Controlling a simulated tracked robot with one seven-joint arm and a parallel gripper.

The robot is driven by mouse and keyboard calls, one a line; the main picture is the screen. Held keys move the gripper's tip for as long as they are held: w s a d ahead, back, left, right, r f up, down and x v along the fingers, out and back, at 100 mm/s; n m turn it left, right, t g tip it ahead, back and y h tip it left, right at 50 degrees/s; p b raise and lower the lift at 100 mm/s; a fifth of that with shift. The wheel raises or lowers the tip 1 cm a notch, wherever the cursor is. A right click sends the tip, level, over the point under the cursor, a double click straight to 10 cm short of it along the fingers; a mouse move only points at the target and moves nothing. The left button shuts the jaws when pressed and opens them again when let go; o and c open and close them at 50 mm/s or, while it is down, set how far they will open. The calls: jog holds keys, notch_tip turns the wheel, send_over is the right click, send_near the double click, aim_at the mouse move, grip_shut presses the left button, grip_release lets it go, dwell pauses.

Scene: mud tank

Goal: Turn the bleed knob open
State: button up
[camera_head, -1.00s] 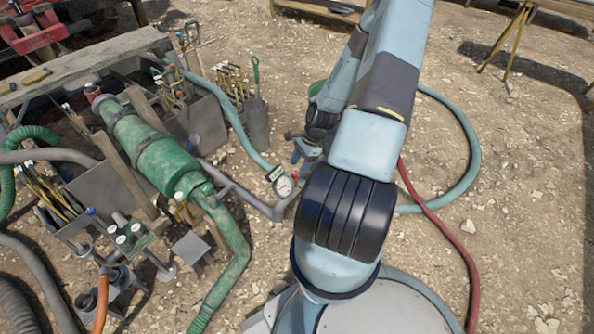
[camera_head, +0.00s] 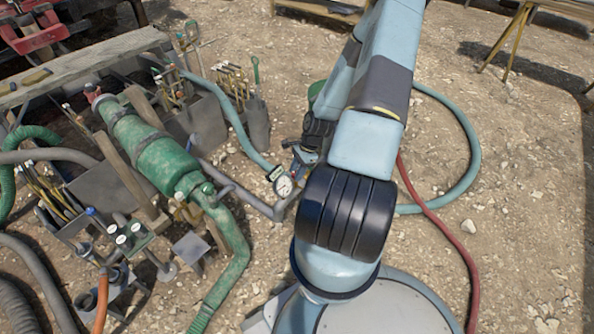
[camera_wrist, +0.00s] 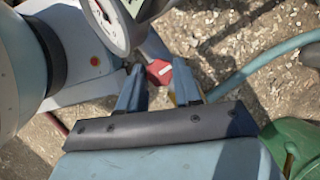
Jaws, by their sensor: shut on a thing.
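In the wrist view, a red knob (camera_wrist: 160,71) with a pale mark sits between the blue fingertips of my gripper (camera_wrist: 158,78). The fingers are shut on it, one on each side. The finger contact is partly shaded. A round white-faced gauge (camera_wrist: 108,22) stands just beyond and left of the knob. In the head view, the gauge (camera_head: 283,185) is on the pipework left of my arm. The knob cannot be made out there, and my arm hides most of my gripper.
A green cylinder with pipe (camera_head: 165,160) and several tool holders stand at left. A teal hose (camera_head: 470,150) and a red hose (camera_head: 440,215) lie on gravel at right. A wooden plank (camera_head: 80,65) is at back left. Gravel at far right is mostly clear.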

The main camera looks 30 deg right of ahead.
jog(key=c, duration=0.4)
jog(key=shift+w, duration=0.1)
jog(key=shift+n, duration=0.4)
jog(key=n, duration=0.2)
jog(key=n+g, duration=0.1)
jog(key=shift+w+n+g, duration=0.2)
jog(key=shift+n+g, duration=0.1)
jog(key=shift+n, duration=0.1)
jog(key=n+g, duration=0.1)
jog(key=n, duration=0.2)
jog(key=shift+w+a+n+h, duration=0.1)
jog(key=shift+n+h, duration=0.2)
jog(key=shift+h, duration=0.1)
jog(key=n, duration=0.2)
jog(key=n+g+h, duration=0.1)
jog(key=n, duration=0.2)
jog(key=shift+w+a+g+h, duration=0.15)
jog(key=shift+g+h, duration=0.15)
jog(key=n+h, duration=0.1)
jog(key=n, duration=0.3)
jog(key=shift+a+n+g, duration=0.1)
jog(key=shift+n+g, duration=0.2)
jog(key=shift+h, duration=0.3)
jog(key=o, duration=1)
